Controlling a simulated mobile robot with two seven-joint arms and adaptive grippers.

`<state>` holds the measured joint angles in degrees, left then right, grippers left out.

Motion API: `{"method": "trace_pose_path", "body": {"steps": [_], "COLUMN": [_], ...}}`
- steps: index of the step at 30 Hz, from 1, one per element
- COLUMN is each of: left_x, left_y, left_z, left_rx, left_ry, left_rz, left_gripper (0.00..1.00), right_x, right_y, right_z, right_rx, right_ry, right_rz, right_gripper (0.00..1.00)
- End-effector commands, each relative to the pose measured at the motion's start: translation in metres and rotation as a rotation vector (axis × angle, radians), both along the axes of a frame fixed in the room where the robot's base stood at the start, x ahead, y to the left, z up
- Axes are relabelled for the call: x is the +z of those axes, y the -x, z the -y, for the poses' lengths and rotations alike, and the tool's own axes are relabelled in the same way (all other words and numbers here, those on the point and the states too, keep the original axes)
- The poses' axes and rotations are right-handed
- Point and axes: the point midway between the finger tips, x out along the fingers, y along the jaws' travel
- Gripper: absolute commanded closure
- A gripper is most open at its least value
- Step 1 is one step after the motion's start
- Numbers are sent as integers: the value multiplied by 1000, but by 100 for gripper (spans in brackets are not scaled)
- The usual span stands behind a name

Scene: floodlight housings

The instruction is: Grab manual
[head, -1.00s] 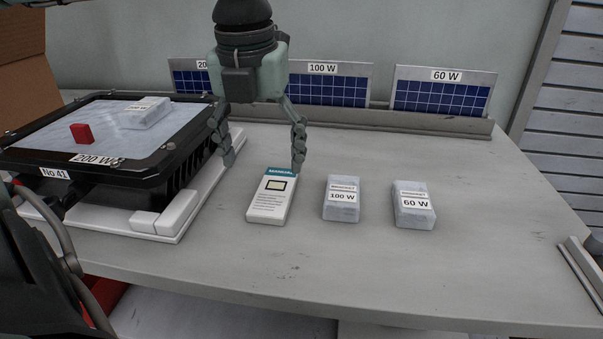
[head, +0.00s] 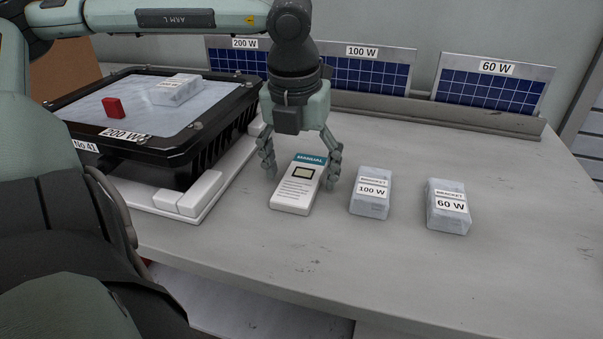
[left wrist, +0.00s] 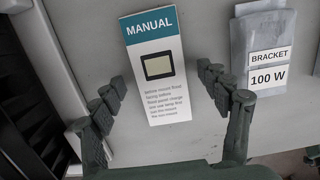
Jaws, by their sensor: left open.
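The manual (head: 296,186) is a white booklet or box with a teal band, lying on the table right of the floodlight housing. In the left wrist view the manual (left wrist: 156,75) lies face up between and ahead of the fingers. My left gripper (head: 303,182) is open, pointing down, with one finger on each side of the manual's far part. The left wrist view shows the same open gripper (left wrist: 166,105) with a gap between each finger and the manual. Whether the fingertips touch the table I cannot tell. My right gripper is not in view.
The 100 W bracket pack (head: 371,193) lies just right of the manual, and the 60 W pack (head: 448,207) is further right. The black 200 W floodlight housing (head: 150,140) stands left on a white base (head: 190,195). Solar panels (head: 370,75) line the back. The front table is clear.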

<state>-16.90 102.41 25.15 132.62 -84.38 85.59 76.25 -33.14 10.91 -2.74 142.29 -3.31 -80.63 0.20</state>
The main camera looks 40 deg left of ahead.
Motion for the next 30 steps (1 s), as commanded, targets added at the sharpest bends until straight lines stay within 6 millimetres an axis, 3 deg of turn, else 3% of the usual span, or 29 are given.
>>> {"method": "trace_pose_path", "body": {"steps": [3,15,24,30], "left_x": [0,1,3,23], "left_y": [0,0,0,-1], "left_z": [0,0,0,0], "left_rx": [0,0,0,1], "left_ry": [0,0,0,-1], "left_rz": [0,0,1,4], "left_gripper": [27,76,77,77], "right_x": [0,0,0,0], "right_y": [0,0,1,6], "right_z": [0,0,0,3], "right_rx": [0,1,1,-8], "right_ry": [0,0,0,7], "right_rz": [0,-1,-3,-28], "right_gripper": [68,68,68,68]}}
